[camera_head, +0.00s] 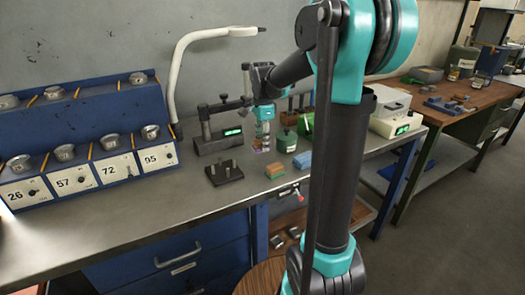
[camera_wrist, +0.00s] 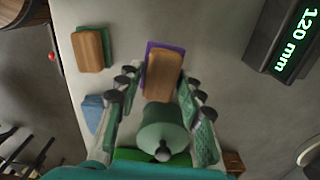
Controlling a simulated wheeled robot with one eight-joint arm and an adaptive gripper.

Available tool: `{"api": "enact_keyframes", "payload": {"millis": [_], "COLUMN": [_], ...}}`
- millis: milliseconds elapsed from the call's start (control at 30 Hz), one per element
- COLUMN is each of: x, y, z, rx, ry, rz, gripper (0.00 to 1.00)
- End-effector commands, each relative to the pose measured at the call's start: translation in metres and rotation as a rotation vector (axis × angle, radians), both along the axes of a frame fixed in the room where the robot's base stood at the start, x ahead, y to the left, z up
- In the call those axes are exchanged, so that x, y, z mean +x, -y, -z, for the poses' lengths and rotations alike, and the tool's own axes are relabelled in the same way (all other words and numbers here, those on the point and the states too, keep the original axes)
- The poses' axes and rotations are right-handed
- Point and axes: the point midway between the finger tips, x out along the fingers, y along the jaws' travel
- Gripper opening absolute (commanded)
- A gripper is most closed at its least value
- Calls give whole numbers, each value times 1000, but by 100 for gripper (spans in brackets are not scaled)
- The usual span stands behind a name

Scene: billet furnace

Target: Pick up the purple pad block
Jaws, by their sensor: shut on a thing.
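The purple pad block (camera_wrist: 181,50) shows in the wrist view as a purple edge around a wooden face, between the two fingers of my gripper (camera_wrist: 160,88). The fingers are shut on it, one on each side. In the head view my gripper (camera_head: 262,135) points down over the bench, and the purple block (camera_head: 257,144) is a small patch at its fingertips. I cannot tell whether the block touches the bench.
A green jar (camera_wrist: 165,130) stands close beside the block. A green pad block (camera_wrist: 92,48) and a blue pad block (camera_wrist: 92,110) lie nearby. A height gauge with a green display (camera_head: 218,141) and a dark peg plate (camera_head: 224,173) stand left of my gripper.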

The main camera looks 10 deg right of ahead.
Motion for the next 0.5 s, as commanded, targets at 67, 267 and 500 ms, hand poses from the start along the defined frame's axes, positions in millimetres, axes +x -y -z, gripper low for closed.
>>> {"api": "enact_keyframes", "payload": {"millis": [67, 267, 500], "x": [0, 0, 0], "y": [0, 0, 0], "z": [-24, -79, -128], "rx": [0, 0, 0], "ry": [0, 0, 0], "rz": [0, 0, 0], "gripper": [8, 8, 8]}}
